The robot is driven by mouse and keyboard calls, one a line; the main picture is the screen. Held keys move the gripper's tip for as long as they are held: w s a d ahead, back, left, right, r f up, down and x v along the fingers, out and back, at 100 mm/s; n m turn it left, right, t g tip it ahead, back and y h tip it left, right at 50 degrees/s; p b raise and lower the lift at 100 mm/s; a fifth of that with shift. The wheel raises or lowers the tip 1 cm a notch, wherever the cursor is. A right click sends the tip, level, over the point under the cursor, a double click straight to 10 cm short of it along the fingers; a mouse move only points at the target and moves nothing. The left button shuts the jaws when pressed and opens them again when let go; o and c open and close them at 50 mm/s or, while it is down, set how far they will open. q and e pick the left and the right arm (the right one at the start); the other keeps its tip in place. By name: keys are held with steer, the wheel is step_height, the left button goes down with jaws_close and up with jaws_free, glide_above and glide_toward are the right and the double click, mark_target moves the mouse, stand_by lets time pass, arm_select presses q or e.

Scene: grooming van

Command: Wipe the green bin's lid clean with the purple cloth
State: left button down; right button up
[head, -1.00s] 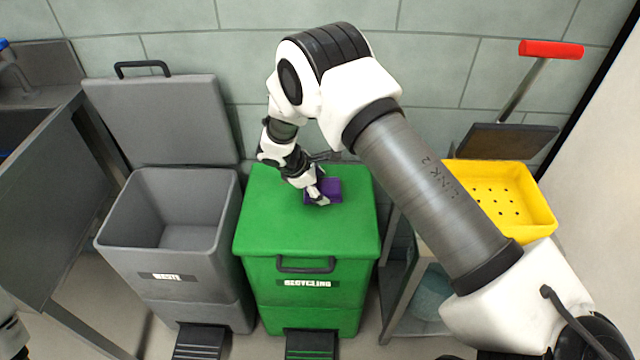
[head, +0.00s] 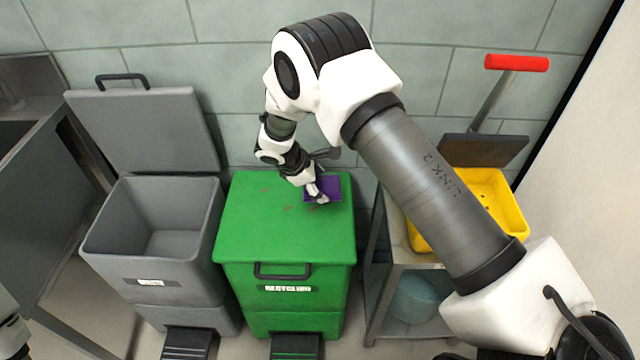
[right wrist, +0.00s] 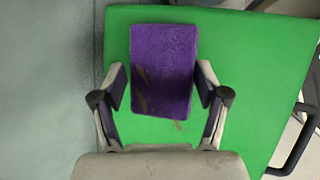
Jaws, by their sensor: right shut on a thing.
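The green bin (head: 285,230), labelled RECYCLING, stands with its flat lid (head: 250,215) closed. Faint brown smudges show on the lid in the head view, and one shows below the cloth in the right wrist view (right wrist: 178,126). The purple cloth (head: 331,186) lies flat at the lid's back right part. My right gripper (head: 318,196) is shut on it from above. In the right wrist view the cloth (right wrist: 172,65) sits between the two fingers, with brownish streaks over its left side. Only a bit of my left arm shows at the left edge; its gripper is out of frame.
A grey waste bin (head: 150,260) with its lid (head: 145,130) raised stands close on the left. A shelf cart with a yellow perforated tray (head: 490,195) and a red-handled tool (head: 516,63) is on the right. A tiled wall is right behind the bins.

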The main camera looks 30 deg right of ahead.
step_height(320, 180, up, 2)
steer(key=shift+d+p, duration=0.1)
steer(key=shift+p, duration=0.5)
steer(key=shift+r+p, duration=0.7)
steer(key=shift+r, duration=0.25)
